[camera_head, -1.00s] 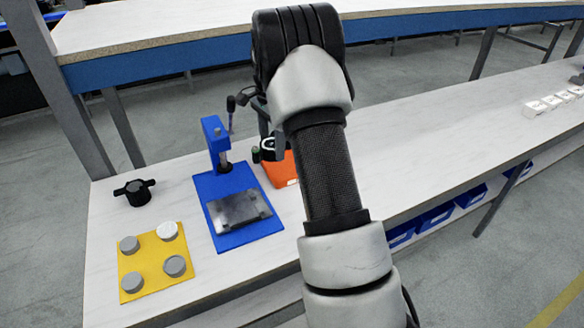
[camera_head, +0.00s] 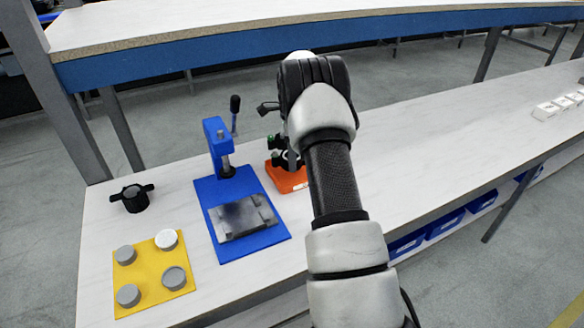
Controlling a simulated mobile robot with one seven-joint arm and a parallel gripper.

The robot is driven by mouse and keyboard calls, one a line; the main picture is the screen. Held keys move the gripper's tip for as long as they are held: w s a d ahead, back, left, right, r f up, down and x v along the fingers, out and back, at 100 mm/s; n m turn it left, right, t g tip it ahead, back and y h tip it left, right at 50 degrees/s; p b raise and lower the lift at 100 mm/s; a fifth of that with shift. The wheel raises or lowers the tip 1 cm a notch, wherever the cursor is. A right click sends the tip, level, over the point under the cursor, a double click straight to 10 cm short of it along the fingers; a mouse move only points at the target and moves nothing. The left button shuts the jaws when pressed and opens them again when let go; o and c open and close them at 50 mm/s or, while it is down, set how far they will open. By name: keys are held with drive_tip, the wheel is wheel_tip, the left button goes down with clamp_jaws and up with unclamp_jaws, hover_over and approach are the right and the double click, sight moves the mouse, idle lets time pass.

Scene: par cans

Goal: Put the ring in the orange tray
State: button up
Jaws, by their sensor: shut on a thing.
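The orange tray (camera_head: 288,183) lies on the white bench, just right of the blue press. My gripper (camera_head: 284,153) is over the back part of the tray, partly hidden behind my own wrist. It is shut on the ring (camera_head: 290,155), of which only a small pale part shows between the fingers. I cannot tell whether the ring touches the tray or hangs a little above it.
A blue press (camera_head: 220,150) with a metal plate stands left of the tray. A yellow mat (camera_head: 150,290) with several round grey and white pieces and a black knob (camera_head: 132,197) are farther left. White boxes (camera_head: 555,105) sit far right. The bench between is largely clear.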

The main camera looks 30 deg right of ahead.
sight(292, 175)
drive_tip(key=shift+f+b, duration=0.3)
drive_tip(key=shift+f, duration=1.7)
drive_tip(key=shift+f, duration=0.15)
drive_tip(key=o, duration=1)
drive_tip(key=shift+c, duration=0.2)
